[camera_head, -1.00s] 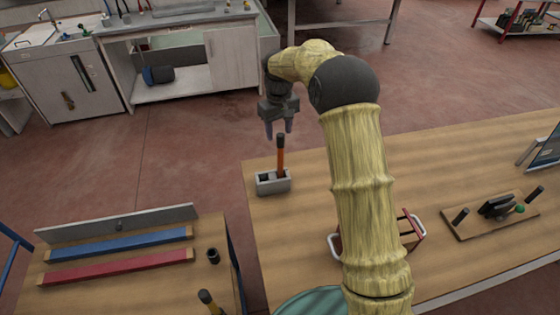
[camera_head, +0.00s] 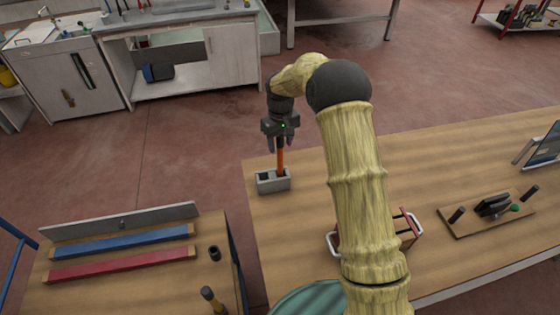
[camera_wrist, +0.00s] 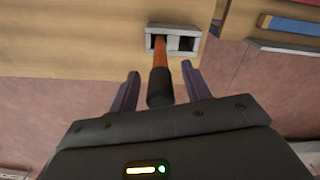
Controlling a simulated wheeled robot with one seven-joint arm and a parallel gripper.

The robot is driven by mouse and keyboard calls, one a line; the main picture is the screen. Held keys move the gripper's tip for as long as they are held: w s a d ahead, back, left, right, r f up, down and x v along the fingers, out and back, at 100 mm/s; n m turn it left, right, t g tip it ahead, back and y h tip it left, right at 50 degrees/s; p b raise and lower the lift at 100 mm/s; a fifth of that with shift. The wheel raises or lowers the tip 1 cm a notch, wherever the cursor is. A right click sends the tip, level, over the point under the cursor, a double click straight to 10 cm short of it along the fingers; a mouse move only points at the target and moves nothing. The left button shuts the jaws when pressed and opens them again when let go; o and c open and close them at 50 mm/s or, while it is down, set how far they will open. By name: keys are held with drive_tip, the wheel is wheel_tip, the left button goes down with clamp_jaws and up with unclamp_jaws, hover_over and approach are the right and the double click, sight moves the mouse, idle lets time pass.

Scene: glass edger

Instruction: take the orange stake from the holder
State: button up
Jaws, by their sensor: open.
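The orange stake (camera_head: 280,161) stands upright in the grey holder (camera_head: 273,186) near the far left corner of the wooden table. In the wrist view the stake (camera_wrist: 187,72) has a black top end (camera_wrist: 160,88) and sits in one opening of the holder (camera_wrist: 199,39); the opening beside it looks empty. My gripper (camera_head: 281,146) is above the holder at the stake's upper part. In the wrist view its two fingers (camera_wrist: 162,90) are open, one on each side of the black end, with gaps showing. The black top is hidden in the head view.
A red-framed carrier with white handles (camera_head: 405,232) stands on the table (camera_head: 300,230) to the right, partly behind my arm. A board with dark tools (camera_head: 490,212) lies farther right. A second table with blue (camera_head: 120,243) and red bars (camera_head: 122,265) is at lower left.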

clamp_jaws()
drive_tip(key=shift+r, duration=0.1)
wheel_tip(320, 180, up, 10)
drive_tip(key=b, duration=0.2)
drive_tip(key=shift+b, duration=0.3)
idle(0.6)
